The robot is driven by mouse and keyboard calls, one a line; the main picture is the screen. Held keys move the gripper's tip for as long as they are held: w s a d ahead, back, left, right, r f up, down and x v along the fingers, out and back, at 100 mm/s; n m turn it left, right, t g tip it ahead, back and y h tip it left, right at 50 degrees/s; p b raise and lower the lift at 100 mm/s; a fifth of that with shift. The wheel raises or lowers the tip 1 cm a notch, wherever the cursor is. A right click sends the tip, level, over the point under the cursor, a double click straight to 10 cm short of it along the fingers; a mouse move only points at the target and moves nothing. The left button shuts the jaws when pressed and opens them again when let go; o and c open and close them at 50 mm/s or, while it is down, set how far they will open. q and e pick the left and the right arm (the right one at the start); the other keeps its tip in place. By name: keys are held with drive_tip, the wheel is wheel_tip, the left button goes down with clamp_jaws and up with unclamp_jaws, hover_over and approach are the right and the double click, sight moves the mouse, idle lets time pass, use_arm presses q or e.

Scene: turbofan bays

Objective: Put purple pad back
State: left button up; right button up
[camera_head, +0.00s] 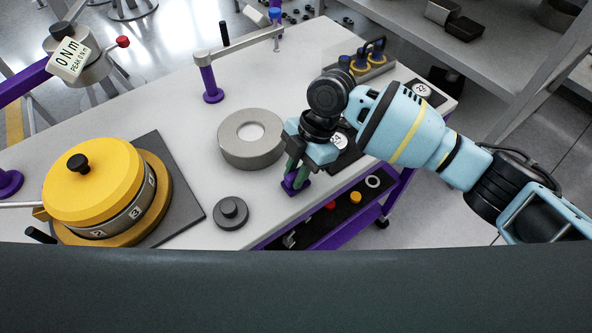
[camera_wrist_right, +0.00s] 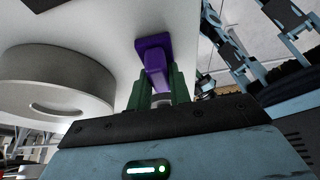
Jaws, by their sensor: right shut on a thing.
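My right gripper (camera_head: 297,170) points down over the front part of the white table, with its green fingers shut on the purple pad (camera_head: 294,185). The pad is small, with a stem between the fingers and a wider flat end below. In the right wrist view the pad (camera_wrist_right: 152,55) sticks out beyond the fingertips (camera_wrist_right: 160,88), its flat end against or close to the white surface; I cannot tell whether it touches. My left gripper is not in view.
A grey ring (camera_head: 238,151) stands just left of the pad, and a dark grey knobbed disc (camera_head: 231,212) is nearer the front. A yellow-lidded round unit (camera_head: 95,187) sits on a dark mat. A purple post (camera_head: 209,81) stands behind. A low tray (camera_head: 330,215) lies below the table edge.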

drive_tip(key=shift+f, duration=0.15)
drive_tip(key=o, duration=0.9)
drive_tip(key=v, duration=1.2)
drive_tip(key=shift+r+b, duration=0.2)
drive_tip(key=shift+b, duration=0.2)
